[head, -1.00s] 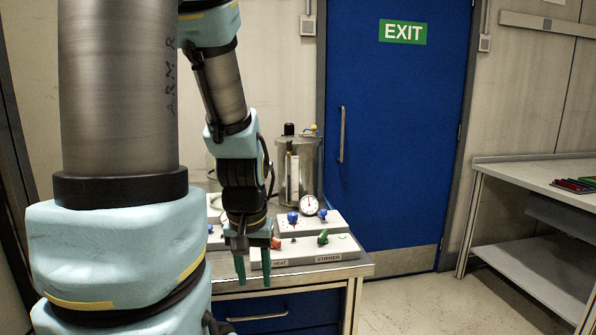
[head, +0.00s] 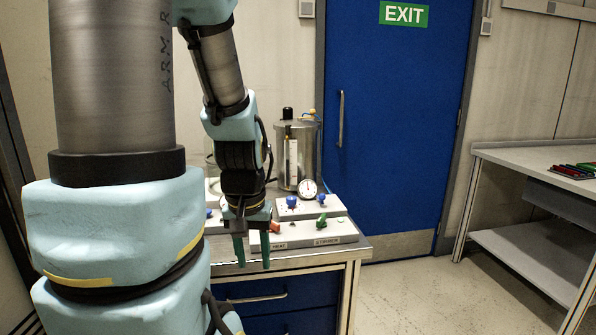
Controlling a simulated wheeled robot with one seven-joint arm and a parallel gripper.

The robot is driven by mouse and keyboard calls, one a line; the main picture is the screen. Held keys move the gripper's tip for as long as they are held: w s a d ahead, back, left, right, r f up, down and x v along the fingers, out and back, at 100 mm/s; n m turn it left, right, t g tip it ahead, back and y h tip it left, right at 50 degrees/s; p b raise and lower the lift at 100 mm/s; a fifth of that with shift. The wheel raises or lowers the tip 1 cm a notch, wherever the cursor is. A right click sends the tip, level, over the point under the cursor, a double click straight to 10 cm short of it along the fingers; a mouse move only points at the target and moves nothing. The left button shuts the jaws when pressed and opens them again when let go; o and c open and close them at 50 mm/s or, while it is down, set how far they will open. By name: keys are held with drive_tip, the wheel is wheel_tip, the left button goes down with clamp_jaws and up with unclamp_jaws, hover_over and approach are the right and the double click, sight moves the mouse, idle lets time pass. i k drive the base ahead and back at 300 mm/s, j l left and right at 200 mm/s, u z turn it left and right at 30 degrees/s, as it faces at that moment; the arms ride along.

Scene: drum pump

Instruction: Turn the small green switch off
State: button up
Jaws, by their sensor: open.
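The small green switch (head: 321,221) stands on the light panel (head: 297,240) labelled HEAT and STIRRER, above the STIRRER label at the panel's right. My gripper (head: 252,252) points down with its two green fingers spread apart and nothing between them. It is left of the green switch and apart from it, in front of the panel's left end. A red-orange knob (head: 275,226) near the HEAT label shows just right of my gripper and is partly hidden by it.
Blue knobs (head: 291,202) and a round gauge (head: 308,189) are on a panel behind. A metal drum (head: 305,150) stands at the back. The bench (head: 335,257) has blue drawers below. A blue door (head: 395,120) is behind, and a side table (head: 525,165) stands right.

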sight(322, 222)
drive_tip(key=l+u, duration=0.55)
drive_tip(key=u, duration=0.2)
drive_tip(key=k+l+u, duration=0.15)
drive_tip(key=u, duration=0.2)
drive_tip(key=l, duration=0.1)
